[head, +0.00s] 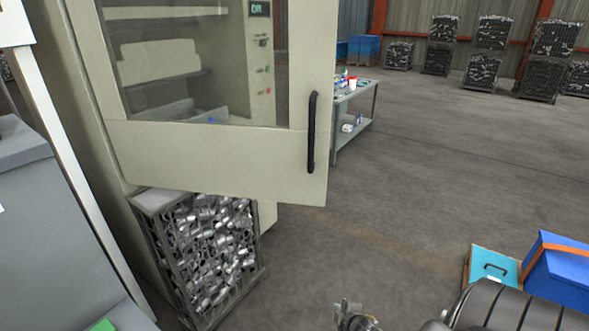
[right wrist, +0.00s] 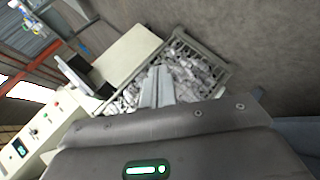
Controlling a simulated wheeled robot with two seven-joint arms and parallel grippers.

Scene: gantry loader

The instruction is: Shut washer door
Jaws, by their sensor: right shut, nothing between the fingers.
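The washer door (head: 210,155) is a large beige panel with a window. It stands swung out from the washer body (head: 75,90), above a crate of metal parts. Its black vertical handle (head: 312,132) is near the door's right edge. My right gripper (head: 350,316) is at the bottom of the head view, below the handle and well apart from it. In the right wrist view its fingers (right wrist: 157,88) are together and empty, with the crate behind them. My left gripper is not in view.
A metal crate (head: 168,201) of shiny parts stands under the door. A grey table (head: 345,103) with small items is behind the handle. Blue boxes (head: 560,270) sit at lower right. A grey cabinet (head: 45,220) is at left.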

